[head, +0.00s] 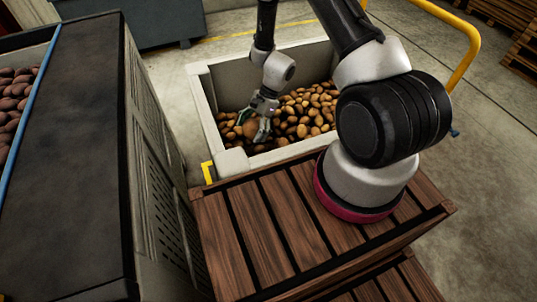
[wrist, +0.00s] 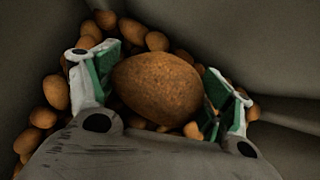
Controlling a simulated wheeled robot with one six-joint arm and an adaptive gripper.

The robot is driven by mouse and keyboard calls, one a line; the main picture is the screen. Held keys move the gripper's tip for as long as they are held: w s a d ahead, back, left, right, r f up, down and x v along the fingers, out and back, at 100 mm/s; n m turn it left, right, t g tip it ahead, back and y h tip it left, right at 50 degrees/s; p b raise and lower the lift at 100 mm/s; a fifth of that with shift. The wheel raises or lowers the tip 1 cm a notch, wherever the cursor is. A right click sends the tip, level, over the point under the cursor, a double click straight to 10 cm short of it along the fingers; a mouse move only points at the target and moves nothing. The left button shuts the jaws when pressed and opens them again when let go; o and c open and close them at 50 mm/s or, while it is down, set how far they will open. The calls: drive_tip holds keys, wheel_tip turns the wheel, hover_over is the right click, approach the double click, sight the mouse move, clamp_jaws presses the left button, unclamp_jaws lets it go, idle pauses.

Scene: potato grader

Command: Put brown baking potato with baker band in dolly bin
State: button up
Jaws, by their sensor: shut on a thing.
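A large brown potato (wrist: 158,88) sits between the fingers of my gripper (wrist: 160,95) in the wrist view. My gripper (head: 258,126) is shut on it, over the potatoes inside the light-grey bin (head: 202,105) in the head view. The held potato (head: 251,128) shows partly between the fingers there. No band is visible on the side of the potato that I see. Whether it touches the potatoes below, I cannot tell.
Several smaller potatoes (head: 307,112) fill the bin's floor. A yellow handle rail (head: 472,40) rises on the right. A grey machine (head: 95,130) with reddish potatoes (head: 14,90) beside it stands on the left. Wooden slats (head: 270,225) lie in front.

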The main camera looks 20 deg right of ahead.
sight(257, 153)
drive_tip(key=f, duration=0.1)
drive_tip(key=s+f+m, duration=0.1)
drive_tip(key=f+m+t, duration=0.1)
drive_tip(key=shift+s+d+f, duration=0.15)
drive_tip(key=shift+s+d, duration=0.15)
wheel_tip(257, 153, down, 4)
drive_tip(key=shift+f, duration=0.25)
drive_tip(key=shift+d+f, duration=0.1)
drive_tip(key=shift+f, duration=2.3)
drive_tip(key=shift+f, duration=0.15)
drive_tip(key=o, duration=1.1)
drive_tip(key=shift+o, duration=0.2)
